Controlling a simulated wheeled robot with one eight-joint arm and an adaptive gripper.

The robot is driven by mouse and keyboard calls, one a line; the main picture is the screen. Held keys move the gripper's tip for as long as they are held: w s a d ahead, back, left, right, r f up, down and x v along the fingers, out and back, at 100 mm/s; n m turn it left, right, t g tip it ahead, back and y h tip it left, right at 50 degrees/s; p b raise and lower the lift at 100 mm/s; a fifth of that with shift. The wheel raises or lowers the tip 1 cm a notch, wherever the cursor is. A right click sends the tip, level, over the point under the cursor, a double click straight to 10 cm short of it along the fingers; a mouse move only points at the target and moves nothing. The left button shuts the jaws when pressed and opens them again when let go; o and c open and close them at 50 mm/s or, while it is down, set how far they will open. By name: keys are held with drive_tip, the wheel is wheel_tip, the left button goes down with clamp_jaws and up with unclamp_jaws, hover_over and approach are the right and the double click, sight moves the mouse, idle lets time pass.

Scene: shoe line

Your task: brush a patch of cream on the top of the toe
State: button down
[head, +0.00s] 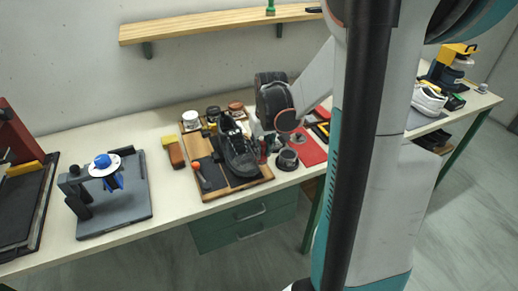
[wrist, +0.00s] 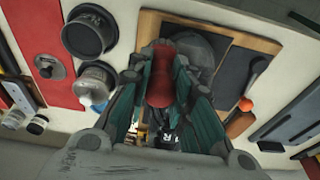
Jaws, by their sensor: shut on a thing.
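A black shoe (head: 240,158) stands on a wood-edged board (head: 238,189) with dark mats in the head view. My gripper (head: 266,145) is at the right side of the shoe, partly hidden by my arm. In the wrist view my gripper (wrist: 163,85) is shut on a dark red piece (wrist: 161,76), which looks like a brush handle. Its bristles are hidden. A dark rounded shape, likely part of the shoe (wrist: 197,47), lies just beyond the fingers. I cannot tell whether the held piece touches the shoe. No cream can be made out.
A dark round tin (wrist: 88,33) and another pot (wrist: 95,82) stand beside the board. An orange-tipped tool (head: 200,174) lies on the board's left. A brown-handled brush (head: 175,152) and a grey stand (head: 113,205) are further left. The bench between them is clear.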

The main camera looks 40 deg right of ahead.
drive_tip(key=shift+a, duration=0.1)
drive_tip(key=w+a, duration=0.2)
drive_tip(key=a, duration=0.6)
drive_tip(key=shift+a+r, duration=0.15)
drive_tip(key=shift+a, duration=0.05)
idle(0.6)
drive_tip(key=shift+w, duration=0.1)
drive_tip(key=shift+s+a+r+p, duration=0.1)
drive_tip(key=shift+s+r+p, duration=0.3)
drive_tip(key=shift+r+p, duration=0.45)
drive_tip(key=shift+s+a+r+p, duration=0.1)
drive_tip(key=shift+s+r+p, duration=0.25)
drive_tip(key=shift+r+p, duration=0.5)
drive_tip(key=shift+s+a+r+p, duration=0.1)
drive_tip(key=shift+s+r+p, duration=0.3)
drive_tip(key=shift+r+p, duration=0.45)
drive_tip(key=shift+r, duration=0.25)
drive_tip(key=r+p, duration=0.1)
drive_tip(key=s+r+p, duration=0.1)
drive_tip(key=shift+a+r, duration=0.2)
drive_tip(key=shift+r, duration=0.15)
drive_tip(key=shift+f, duration=0.2)
